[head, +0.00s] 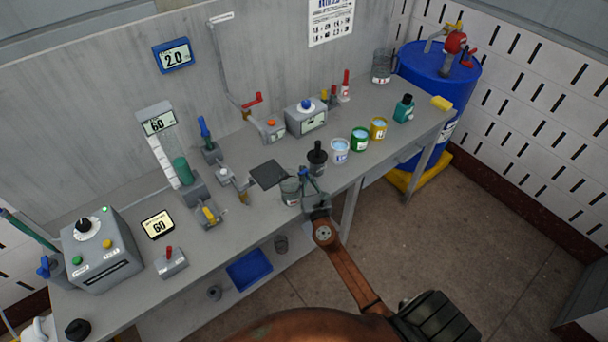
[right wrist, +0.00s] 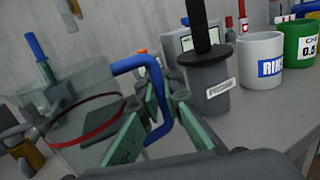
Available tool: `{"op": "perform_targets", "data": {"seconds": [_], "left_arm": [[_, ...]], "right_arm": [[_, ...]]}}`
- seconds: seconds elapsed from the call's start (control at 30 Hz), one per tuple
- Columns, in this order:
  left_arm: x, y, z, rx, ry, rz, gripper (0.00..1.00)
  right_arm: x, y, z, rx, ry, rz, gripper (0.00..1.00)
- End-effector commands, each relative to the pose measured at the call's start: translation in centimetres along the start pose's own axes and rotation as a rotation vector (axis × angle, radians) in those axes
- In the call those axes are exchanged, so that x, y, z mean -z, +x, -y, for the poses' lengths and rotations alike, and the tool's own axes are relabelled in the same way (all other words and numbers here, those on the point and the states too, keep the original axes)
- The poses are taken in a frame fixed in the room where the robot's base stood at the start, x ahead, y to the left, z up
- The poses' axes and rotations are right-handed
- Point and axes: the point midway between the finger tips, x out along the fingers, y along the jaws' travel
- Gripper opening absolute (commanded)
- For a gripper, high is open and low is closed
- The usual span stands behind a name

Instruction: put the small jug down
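The small jug (head: 290,192) is a clear vessel with a blue handle and a red line around it. It is at the front edge of the bench, beside a dark square plate. In the right wrist view the jug (right wrist: 75,110) fills the left side, with its handle towards my fingers. My right gripper (head: 311,190) is at the handle; in the wrist view its green-padded fingers (right wrist: 165,112) lie on either side of the blue handle and appear closed on it. I cannot tell whether the jug's base touches the bench. My left gripper is not in view.
A grey probe holder (right wrist: 208,85) with a black-handled probe stands close right of the jug. White (head: 340,150), green (head: 360,140) and yellow (head: 378,129) cups stand further right. The dark plate (head: 268,173) lies left of the jug. Levers and a control box (head: 100,250) occupy the left.

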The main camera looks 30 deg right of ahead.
Motion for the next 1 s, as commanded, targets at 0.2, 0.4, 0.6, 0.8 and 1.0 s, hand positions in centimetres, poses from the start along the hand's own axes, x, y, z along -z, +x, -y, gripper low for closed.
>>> {"op": "perform_targets", "data": {"seconds": [0.2, 0.4, 0.6, 0.8, 1.0], "left_arm": [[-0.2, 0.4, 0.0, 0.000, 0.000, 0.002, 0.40], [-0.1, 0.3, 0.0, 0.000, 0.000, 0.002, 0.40], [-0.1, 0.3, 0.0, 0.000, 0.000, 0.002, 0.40], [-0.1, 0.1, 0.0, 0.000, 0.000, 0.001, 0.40], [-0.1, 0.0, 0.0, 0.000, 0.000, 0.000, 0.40]], "right_arm": [[0.5, 0.0, 0.0, 0.000, 0.000, 0.000, 0.00], [0.3, 0.0, 0.0, 0.000, 0.000, 0.000, 0.18], [0.3, 0.0, 0.0, 0.000, 0.000, 0.000, 0.24], [0.1, 0.0, 0.0, 0.000, 0.000, 0.000, 0.24], [0.1, -2.4, 0.0, 0.000, -0.002, -0.003, 0.24]]}}
